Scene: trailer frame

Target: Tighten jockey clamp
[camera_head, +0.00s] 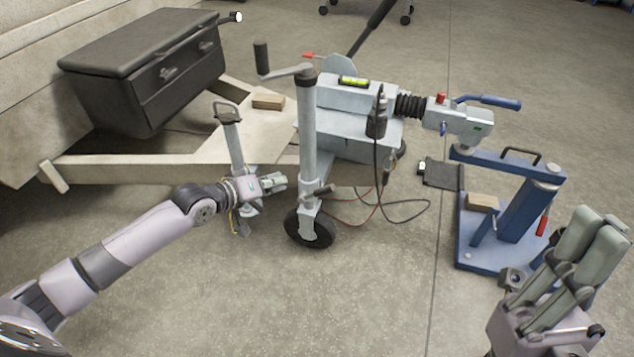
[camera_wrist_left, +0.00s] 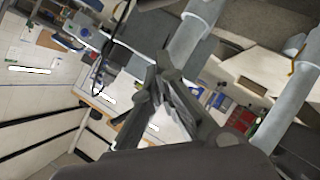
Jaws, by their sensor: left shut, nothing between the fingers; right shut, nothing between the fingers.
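The jockey wheel's grey upright tube (camera_head: 309,140) stands at the trailer frame, with a crank handle (camera_head: 285,72) on top and a black wheel (camera_head: 310,230) on the floor. A clamp with a small dark-ended lever (camera_head: 320,191) sits low on the tube. My left gripper (camera_head: 280,182) is shut and empty, just left of the tube at about the lever's height; contact cannot be told. In the left wrist view, its fingers (camera_wrist_left: 163,68) are together near a grey tube (camera_wrist_left: 197,28). My right gripper (camera_head: 605,228) is shut and empty, raised at the lower right.
A second grey post (camera_head: 233,135) with a loop handle stands behind my left gripper. A blue stand (camera_head: 515,215) is below the coupling (camera_head: 460,120) at right. Thin cables (camera_head: 405,212) hang right of the wheel. A dark toolbox (camera_head: 145,75) sits at upper left. Front floor is clear.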

